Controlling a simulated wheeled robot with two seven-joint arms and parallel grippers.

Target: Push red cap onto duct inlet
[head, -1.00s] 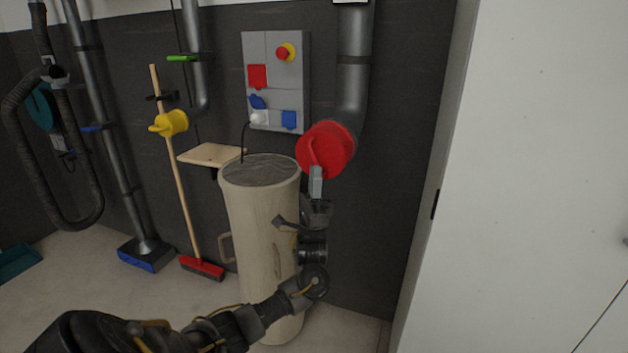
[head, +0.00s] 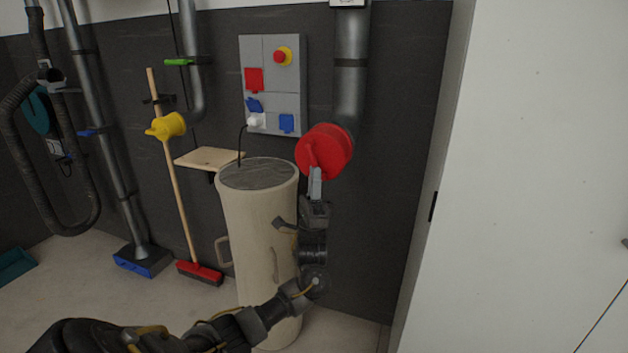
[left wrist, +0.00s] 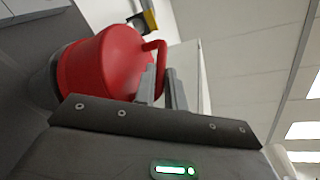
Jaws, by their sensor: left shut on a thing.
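The red cap (head: 324,151) is a round disc with a raised handle, at the open lower end of the grey duct (head: 351,75) on the dark wall. It covers the inlet from view; whether it is fully seated I cannot tell. My left gripper (head: 315,183) is below the cap with its fingers pointing up, shut on the cap's handle. In the left wrist view the red cap (left wrist: 105,62) fills the upper left, with its handle at the fingers (left wrist: 162,85) and a dark duct rim behind it. My right gripper is not in view.
A beige cylindrical bin (head: 262,230) stands left of my arm, close to it. A grey socket panel (head: 272,85) is on the wall left of the duct. A white door or cabinet (head: 530,170) bounds the right. A broom (head: 200,271) leans farther left.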

